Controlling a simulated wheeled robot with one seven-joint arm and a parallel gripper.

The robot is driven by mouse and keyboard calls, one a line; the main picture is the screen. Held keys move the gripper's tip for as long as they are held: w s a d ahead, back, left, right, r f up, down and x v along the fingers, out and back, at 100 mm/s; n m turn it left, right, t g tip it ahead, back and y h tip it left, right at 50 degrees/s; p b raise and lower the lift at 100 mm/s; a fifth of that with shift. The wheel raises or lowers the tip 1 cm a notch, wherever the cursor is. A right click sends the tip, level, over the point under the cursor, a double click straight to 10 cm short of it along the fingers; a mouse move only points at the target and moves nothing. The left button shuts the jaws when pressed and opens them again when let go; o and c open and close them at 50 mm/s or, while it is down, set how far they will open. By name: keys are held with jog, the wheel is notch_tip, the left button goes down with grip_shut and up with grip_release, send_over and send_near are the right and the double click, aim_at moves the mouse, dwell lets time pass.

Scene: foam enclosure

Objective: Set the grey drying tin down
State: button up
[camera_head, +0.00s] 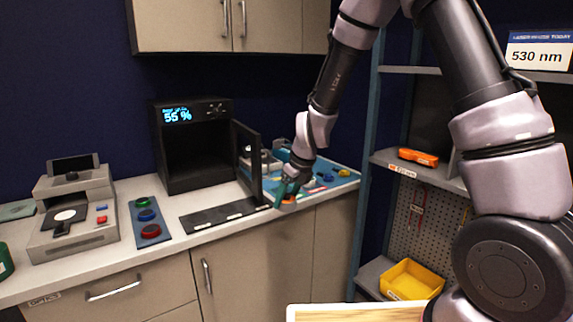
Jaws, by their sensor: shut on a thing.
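My gripper (287,194) is at the front edge of the counter, just right of the open door of the black cabinet. It points down and is shut on a small grey tin (288,207) with an orange patch on top, which I take to be the drying tin. The tin is small in the picture and partly hidden by the fingers. I cannot tell whether its underside touches the counter. The black cabinet (193,148) shows "55 %" on its display, and its dark inside looks empty.
A dark strip (222,216) lies before the cabinet. The cabinet's open door (247,163) stands close left of my gripper. A blue mat (343,176) with small coloured things lies behind and right. A strip with coloured round pieces (148,222) and a grey instrument (73,215) stand left.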

jog(key=shift+w+d+f, duration=0.15)
jog(key=shift+w+d, duration=0.05)
jog(key=shift+s+n, duration=0.1)
jog(key=shift+n, duration=0.2)
jog(key=shift+w+d+f+n+g, duration=0.3)
jog(key=shift+w+d+n, duration=0.1)
jog(key=shift+d+n, duration=0.25)
jog(key=w+d+f+n+g+h, duration=0.1)
jog(key=d+f+n+g, duration=0.2)
jog(key=d+n, duration=0.9)
jog(key=w+d+f+n+g+h, duration=0.2)
jog(key=d+f+n+g, duration=0.1)
jog(key=d+n, duration=0.9)
jog(key=d+g, duration=0.1)
jog(key=d, duration=0.1)
jog(key=shift+d, duration=0.4)
jog(key=shift+n, duration=0.25)
